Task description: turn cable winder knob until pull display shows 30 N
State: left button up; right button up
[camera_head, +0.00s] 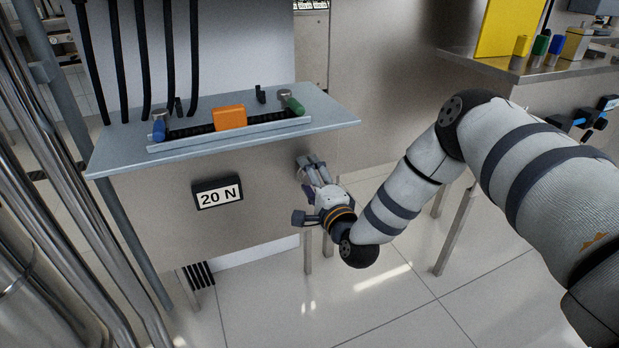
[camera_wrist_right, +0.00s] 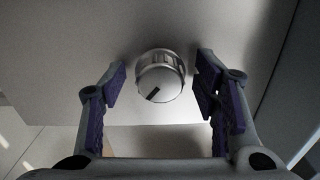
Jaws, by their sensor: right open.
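The pull display (camera_head: 218,193) on the front panel below the shelf reads 20 N. The cable winder knob (camera_wrist_right: 160,76) is a round silver knob with a dark pointer mark, which points to the lower left in the right wrist view. My right gripper (camera_head: 309,166) is at the panel, to the right of the display and under the shelf. In the right wrist view its two purple-padded fingers (camera_wrist_right: 163,90) are open on either side of the knob, with a visible gap on each side. In the head view the knob is mostly hidden by the gripper. My left gripper is not in view.
A blue-grey shelf (camera_head: 110,160) juts out above the display and the gripper. Black cables hang behind. A metal table (camera_head: 534,70) stands at right. Steel pipes run along the left.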

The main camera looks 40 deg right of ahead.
jog(key=v, duration=1.2)
